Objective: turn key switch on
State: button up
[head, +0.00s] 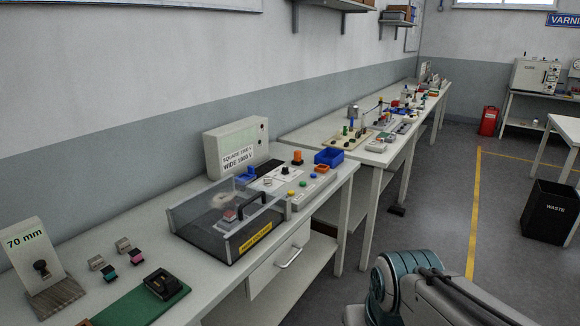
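A grey control panel (270,182) stands on the near bench behind a clear-lidded test box (228,218). My arm shows at the lower right, over the floor and apart from the bench. My gripper is not in view.
A grey box with a label (236,146) and a blue bin (329,157) stand near the panel. A green mat (140,305) and small connectors lie front left. A drawer (280,262) is under the bench. Floor right of the bench is free; a waste bin (549,212) stands far right.

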aim_at(267, 181)
jog(key=z, duration=0.05)
jog(key=i, duration=1.8)
jog(key=u, duration=0.35)
